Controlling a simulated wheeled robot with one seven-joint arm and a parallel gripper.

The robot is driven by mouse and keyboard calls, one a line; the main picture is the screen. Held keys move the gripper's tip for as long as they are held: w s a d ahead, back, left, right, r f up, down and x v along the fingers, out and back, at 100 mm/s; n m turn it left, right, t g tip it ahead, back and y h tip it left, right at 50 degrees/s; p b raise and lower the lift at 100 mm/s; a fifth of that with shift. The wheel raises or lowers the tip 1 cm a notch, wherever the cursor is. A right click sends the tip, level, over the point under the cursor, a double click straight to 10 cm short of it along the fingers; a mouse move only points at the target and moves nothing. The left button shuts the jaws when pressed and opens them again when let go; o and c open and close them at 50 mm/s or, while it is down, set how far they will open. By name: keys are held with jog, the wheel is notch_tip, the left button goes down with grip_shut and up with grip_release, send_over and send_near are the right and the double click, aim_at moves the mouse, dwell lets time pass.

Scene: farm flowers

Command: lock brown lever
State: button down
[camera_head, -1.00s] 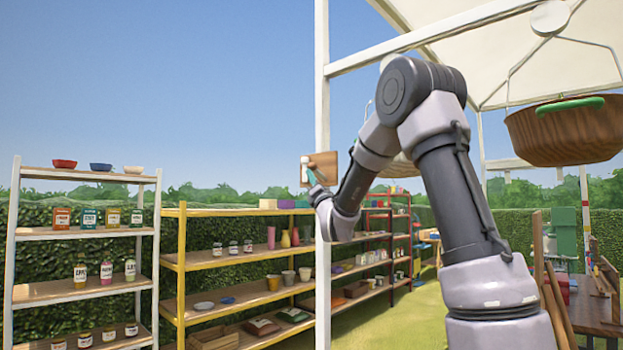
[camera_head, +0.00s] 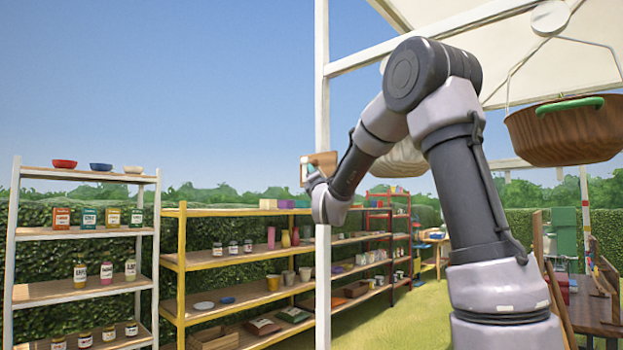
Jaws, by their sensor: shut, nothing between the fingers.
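A small brown wooden piece (camera_head: 326,158) with a white part at its left edge shows at the white post (camera_head: 322,100). The brown lever cannot be told apart from its backing at this size. My gripper (camera_head: 309,172) is in front of the lower left of this piece, its teal fingers close to the white part. The fingers look shut and hold nothing visible. My wrist hides the lower part of the piece. I cannot tell whether the fingers touch it.
A white shelf (camera_head: 90,231) with bowls and jars stands at the left. A yellow shelf (camera_head: 240,212) with jars and pots is behind the post. A brown hanging basket (camera_head: 565,132) is at the upper right. A wooden table (camera_head: 590,310) stands at the lower right. Grass lies open beyond.

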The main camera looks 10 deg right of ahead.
jog(key=r+m+g+h, duration=0.1)
jog(key=r+m, duration=0.1)
jog(key=m, duration=0.1)
jog(key=r+m+g+h, duration=0.1)
jog(key=shift+w+d+m+g+h, duration=0.25)
jog(key=shift+d+m+g+h, duration=0.05)
jog(key=shift+d, duration=0.1)
jog(key=m+g, duration=0.1)
jog(key=w+d+r+m+g, duration=0.1)
jog(key=shift+w+d+r+m+h, duration=0.1)
jog(key=shift+d+r+m+h, duration=0.15)
jog(key=shift+r+m+h, duration=0.05)
jog(key=shift+r, duration=0.1)
notch_tip(320, 180, up, 10)
send_over(314, 161)
jog(key=d, duration=0.1)
jog(key=shift+w+d, duration=0.2)
jog(key=shift+w, duration=0.05)
